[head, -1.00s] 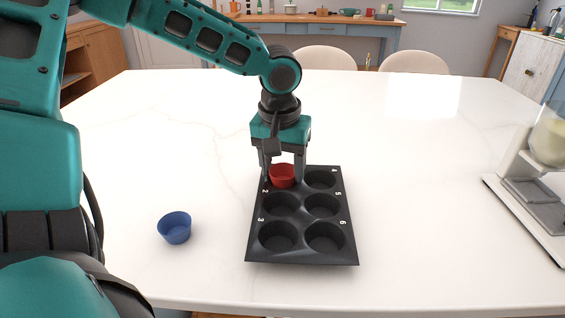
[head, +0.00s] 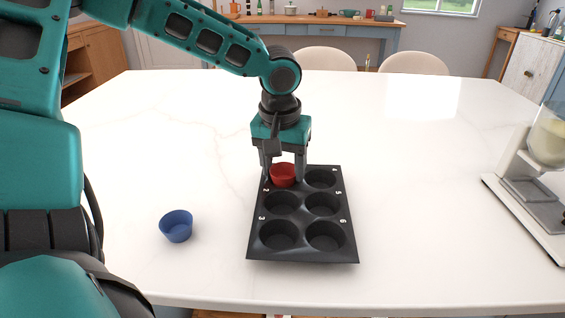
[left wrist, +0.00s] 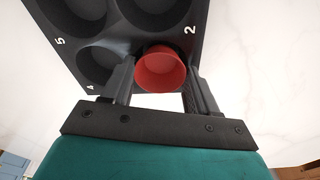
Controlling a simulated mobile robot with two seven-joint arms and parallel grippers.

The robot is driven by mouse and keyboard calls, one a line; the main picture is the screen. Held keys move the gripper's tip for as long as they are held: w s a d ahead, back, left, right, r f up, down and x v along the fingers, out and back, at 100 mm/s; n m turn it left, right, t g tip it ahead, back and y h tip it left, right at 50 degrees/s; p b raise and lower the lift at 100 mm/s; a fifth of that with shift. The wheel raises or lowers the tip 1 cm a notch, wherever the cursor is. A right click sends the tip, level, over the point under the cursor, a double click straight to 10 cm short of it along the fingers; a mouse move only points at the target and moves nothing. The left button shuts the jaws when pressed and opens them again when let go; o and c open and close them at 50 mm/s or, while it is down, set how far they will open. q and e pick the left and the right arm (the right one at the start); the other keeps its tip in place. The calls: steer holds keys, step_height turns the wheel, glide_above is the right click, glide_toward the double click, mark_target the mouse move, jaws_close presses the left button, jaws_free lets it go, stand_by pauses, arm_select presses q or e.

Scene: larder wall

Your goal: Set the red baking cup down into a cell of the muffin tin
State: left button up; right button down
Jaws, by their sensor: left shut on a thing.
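The red baking cup (head: 283,174) is upright at the far left cell of the black muffin tin (head: 298,250). My left gripper (head: 284,178) points down over that corner, shut on the red cup. In the left wrist view the red cup (left wrist: 160,70) sits between the two fingers (left wrist: 157,90), over the tin's corner cell (left wrist: 128,42) region. I cannot tell whether its base touches the cell floor. The other cells in view are empty. My right gripper is not in view.
A blue baking cup (head: 176,226) stands on the white table (head: 400,180) left of the tin. A kitchen scale with a jar (head: 533,185) is at the right edge. The table between the tin and scale is clear.

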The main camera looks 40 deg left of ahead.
arm_select(q)
steer(key=shift+s+d+f, duration=0.1)
steer(key=shift+s+f, duration=0.3)
steer(key=shift+f, duration=0.3)
steer(key=o, duration=1.1)
steer(key=shift+w+d, duration=0.1)
steer(key=shift+d, duration=0.05)
steer(key=r+p, duration=0.1)
steer(key=r, duration=0.3)
steer(key=r+p, duration=0.1)
steer(key=r, duration=0.4)
steer(key=s+r+p, duration=0.1)
steer(key=r, duration=0.4)
steer(key=shift+d+r, duration=0.1)
steer(key=shift+d, duration=0.25)
